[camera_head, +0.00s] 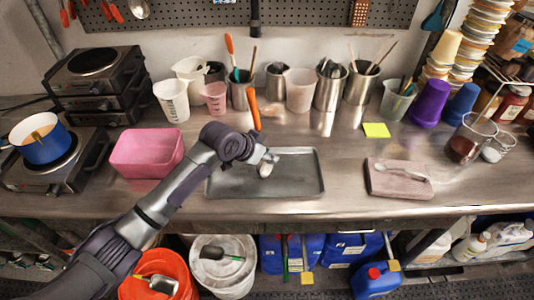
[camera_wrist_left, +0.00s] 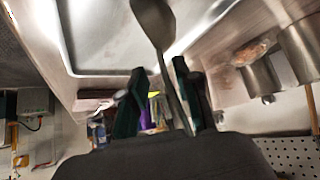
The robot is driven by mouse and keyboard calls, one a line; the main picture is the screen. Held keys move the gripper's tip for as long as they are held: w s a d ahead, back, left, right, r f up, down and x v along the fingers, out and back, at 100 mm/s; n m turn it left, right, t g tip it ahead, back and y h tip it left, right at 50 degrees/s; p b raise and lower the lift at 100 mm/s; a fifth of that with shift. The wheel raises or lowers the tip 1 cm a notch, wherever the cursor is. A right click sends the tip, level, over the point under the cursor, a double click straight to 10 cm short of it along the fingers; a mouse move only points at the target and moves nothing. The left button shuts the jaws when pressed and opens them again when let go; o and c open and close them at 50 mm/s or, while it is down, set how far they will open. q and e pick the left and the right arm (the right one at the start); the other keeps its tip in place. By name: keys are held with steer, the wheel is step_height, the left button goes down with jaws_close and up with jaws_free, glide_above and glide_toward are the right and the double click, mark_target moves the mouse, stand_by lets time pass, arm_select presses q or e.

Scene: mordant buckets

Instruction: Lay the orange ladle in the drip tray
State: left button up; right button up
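The orange ladle (camera_head: 253,108) is held upright, its orange handle rising behind my left wrist in the head view. Its dark metal bowl (camera_wrist_left: 153,18) shows in the left wrist view, with the stem running down between the fingers. My left gripper (camera_head: 264,160) is over the upper middle of the drip tray and closed around the ladle's stem; the exact contact is hard to see. In the wrist view a gap shows between the fingertips (camera_wrist_left: 158,68). The grey drip tray (camera_head: 300,180) lies flat and empty on the steel counter. My right gripper is not in view.
A pink tub (camera_head: 146,153) and a hot plate with a blue pot (camera_head: 40,138) stand left. Jugs and utensil holders (camera_head: 328,88) line the back. A pinkish slab with a pale utensil (camera_head: 397,179) lies right. Bare counter separates it from the tray.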

arm_select(q)
steer(key=shift+r, duration=0.1)
steer(key=shift+a+r, duration=0.1)
steer(key=shift+r, duration=0.05)
steer(key=b+v, duration=0.1)
steer(key=v, duration=1)
steer(key=shift+s+a+r, duration=0.15)
steer(key=shift+s+r, duration=0.05)
steer(key=shift+r, duration=0.05)
